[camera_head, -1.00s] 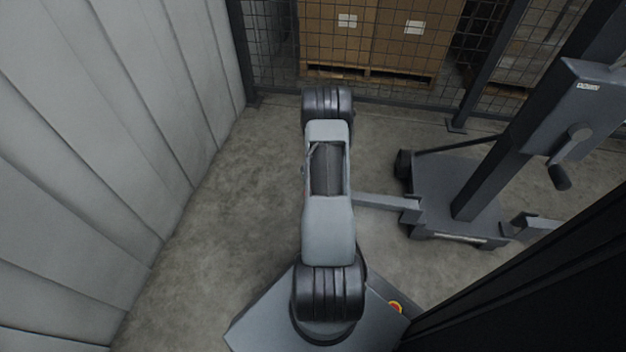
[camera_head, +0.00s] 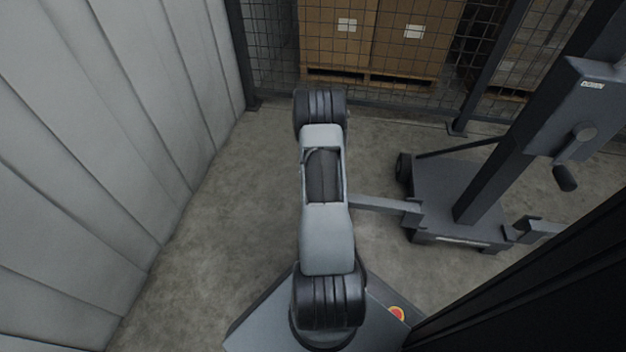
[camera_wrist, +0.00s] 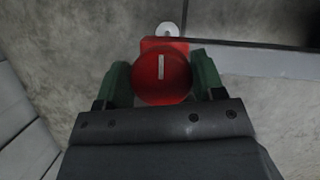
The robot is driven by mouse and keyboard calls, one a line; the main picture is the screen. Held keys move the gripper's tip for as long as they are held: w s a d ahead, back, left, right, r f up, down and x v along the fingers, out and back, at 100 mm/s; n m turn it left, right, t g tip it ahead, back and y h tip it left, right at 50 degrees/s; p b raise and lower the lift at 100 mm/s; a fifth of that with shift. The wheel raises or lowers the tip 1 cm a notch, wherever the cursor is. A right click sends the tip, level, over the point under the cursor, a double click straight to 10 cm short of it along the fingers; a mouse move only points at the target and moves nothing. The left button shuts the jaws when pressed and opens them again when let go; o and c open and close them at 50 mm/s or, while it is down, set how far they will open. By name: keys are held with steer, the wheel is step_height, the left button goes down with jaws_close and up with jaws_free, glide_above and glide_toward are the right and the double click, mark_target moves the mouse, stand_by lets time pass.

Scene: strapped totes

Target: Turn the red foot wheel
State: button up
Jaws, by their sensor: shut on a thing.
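The red foot wheel (camera_wrist: 161,78) shows in the wrist view as a round red knob with a pale bar mark across its face, standing upright in the picture. A red block and a pale round tab sit just behind it. My gripper (camera_wrist: 163,80) has its two green fingers on either side of the wheel and is shut on it. In the head view my arm hides the wheel and the gripper.
A grey stand with a post and a hand crank (camera_head: 575,143) is at the right, its outrigger leg (camera_head: 385,204) reaching toward my arm. A panelled wall (camera_head: 110,130) stands at the left. A mesh fence with boxes (camera_head: 405,40) is behind. Concrete floor is open left of my arm.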

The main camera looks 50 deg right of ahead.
steer(key=shift+d+r, duration=0.1)
steer(key=shift+d, duration=0.1)
steer(key=o, duration=0.7)
steer(key=shift+o, duration=1.1)
steer(key=shift+a, duration=0.1)
steer(key=p+v, duration=0.6)
steer(key=v, duration=0.7)
steer(key=shift+a+r, duration=0.2)
steer(key=shift+r, duration=0.1)
steer(key=shift+s, duration=0.1)
